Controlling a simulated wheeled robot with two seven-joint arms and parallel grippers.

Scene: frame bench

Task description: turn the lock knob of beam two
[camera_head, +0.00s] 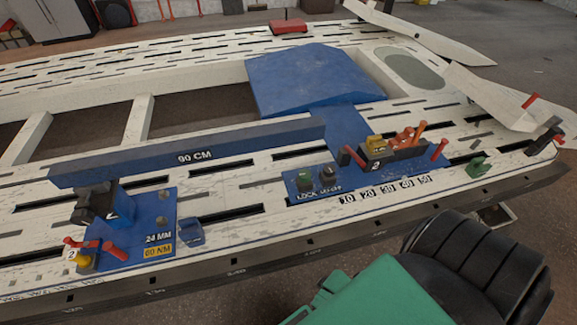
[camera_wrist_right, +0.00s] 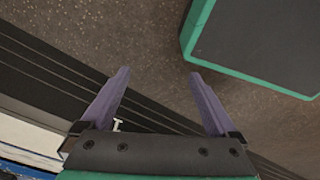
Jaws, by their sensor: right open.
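The near-left unit has a yellow block marked 2 (camera_head: 78,258), with a red T-shaped handle (camera_head: 84,243) above it and a red rod (camera_head: 114,250) beside it. A long blue beam marked 90 CM (camera_head: 195,156) reaches right from a dark clamp (camera_head: 98,203) on this plate. Which part is the lock knob, I cannot tell for certain. My right gripper (camera_wrist_right: 160,88) is open and empty in the right wrist view, over floor beside the bench's dark edge. My left gripper is not in view.
A second blue plate (camera_head: 330,190) carries a green knob (camera_head: 304,181), a dark knob (camera_head: 327,176) and the word LOCK. Beside it are a yellow block (camera_head: 376,145) and red handles. A blue ramp (camera_head: 310,75) lies behind on the slotted white bench (camera_head: 235,222).

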